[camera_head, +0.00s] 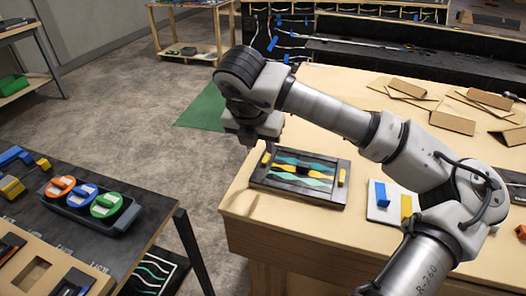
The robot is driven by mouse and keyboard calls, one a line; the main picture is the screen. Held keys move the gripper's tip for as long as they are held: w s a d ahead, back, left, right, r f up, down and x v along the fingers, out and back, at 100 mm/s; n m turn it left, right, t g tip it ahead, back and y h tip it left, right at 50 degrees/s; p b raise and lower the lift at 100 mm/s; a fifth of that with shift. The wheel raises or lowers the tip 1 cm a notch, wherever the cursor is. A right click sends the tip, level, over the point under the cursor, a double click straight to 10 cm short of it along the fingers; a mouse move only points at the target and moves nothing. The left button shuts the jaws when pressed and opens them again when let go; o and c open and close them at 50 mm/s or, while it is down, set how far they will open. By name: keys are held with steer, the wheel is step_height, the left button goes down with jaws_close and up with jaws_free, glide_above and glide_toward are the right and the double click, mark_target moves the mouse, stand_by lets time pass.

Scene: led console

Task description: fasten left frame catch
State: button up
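A dark frame (292,196) lies flat on the wooden table, around a panel with green, yellow and dark wavy bands. A yellow catch (266,158) is on its left side and another yellow catch (342,177) is on its right side. I cannot tell whether either catch is fastened. My gripper (250,143) points down near the frame's far left corner, close to the left catch in the picture. It appears to be above the table's left edge. Its fingertips are too small and dark to tell their opening, and I see nothing held.
A white plate (381,212) with blue and yellow blocks lies right of the frame, near my arm. Cardboard pieces (452,122) lie at the back right. A dark bench (150,197) with a tray of colored round parts stands at left, across a floor gap.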

mark_target(264, 161)
steer(key=p+x, duration=0.1)
steer(key=x, duration=0.6)
jaws_close()
